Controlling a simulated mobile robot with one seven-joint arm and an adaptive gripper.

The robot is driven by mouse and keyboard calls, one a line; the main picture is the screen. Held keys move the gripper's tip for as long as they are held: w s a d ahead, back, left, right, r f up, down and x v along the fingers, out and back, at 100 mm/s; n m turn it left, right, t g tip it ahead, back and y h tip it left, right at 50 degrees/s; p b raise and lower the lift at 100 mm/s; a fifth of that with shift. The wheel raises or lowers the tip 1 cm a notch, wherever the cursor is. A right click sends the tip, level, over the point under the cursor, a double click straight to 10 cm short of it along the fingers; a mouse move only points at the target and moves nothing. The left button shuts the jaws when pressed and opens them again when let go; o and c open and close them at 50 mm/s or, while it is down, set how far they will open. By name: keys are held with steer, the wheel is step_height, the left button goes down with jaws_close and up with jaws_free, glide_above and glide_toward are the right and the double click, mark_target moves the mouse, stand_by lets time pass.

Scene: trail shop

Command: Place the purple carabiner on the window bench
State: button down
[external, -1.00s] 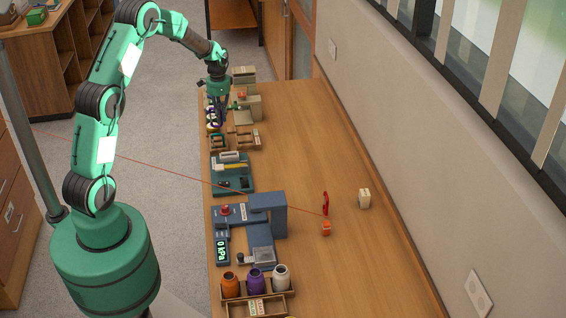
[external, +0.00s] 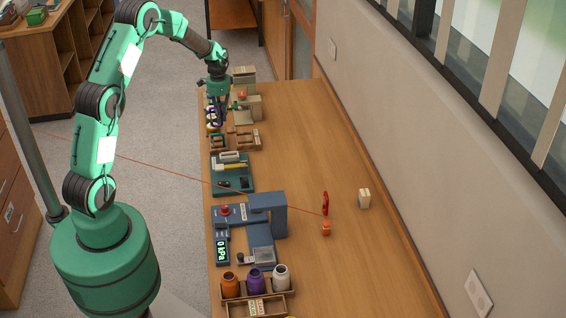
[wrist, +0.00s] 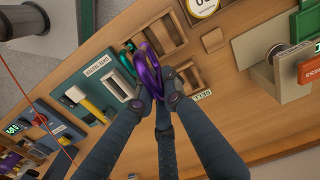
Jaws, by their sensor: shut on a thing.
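The purple carabiner (wrist: 150,68) is a glossy loop between my gripper's fingertips (wrist: 160,88) in the wrist view. My gripper is shut on it. In the external view my gripper (external: 217,116) points down over the left edge of the wooden window bench (external: 312,140), near its far end. The bench also fills much of the wrist view (wrist: 225,118). The carabiner is too small and hidden by the fingers to make out clearly in the external view. I cannot tell whether it touches anything below.
A divided wooden tray (external: 256,138) lies close by my gripper. A teal tool board (external: 245,183), a blue press-like device (external: 278,212) and several jars in a rack (external: 291,294) line the left side.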

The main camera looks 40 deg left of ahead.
steer(key=w+d+m+b, duration=0.3)
steer(key=d+m, duration=0.6)
steer(key=d, duration=2.9)
steer(key=s+d+m, duration=0.2)
steer(key=s+d, duration=0.2)
steer(key=d, duration=0.8)
steer(key=s+d+m+b, duration=0.1)
steer(key=s+d+m, duration=0.2)
steer(key=d, duration=0.8)
steer(key=s+d+m, duration=0.2)
steer(key=s+d, duration=0.5)
steer(key=d, duration=0.5)
steer(key=shift+s+d+m+h, duration=0.15)
steer(key=shift+d+m+h, duration=0.15)
steer(key=shift+d+m, duration=0.1)
steer(key=shift+f, duration=0.1)
steer(key=shift+f+b, duration=0.8)
steer(key=shift+f, duration=2.35)
steer(key=shift+f+b, duration=0.4)
steer(key=shift+f, duration=1.45)
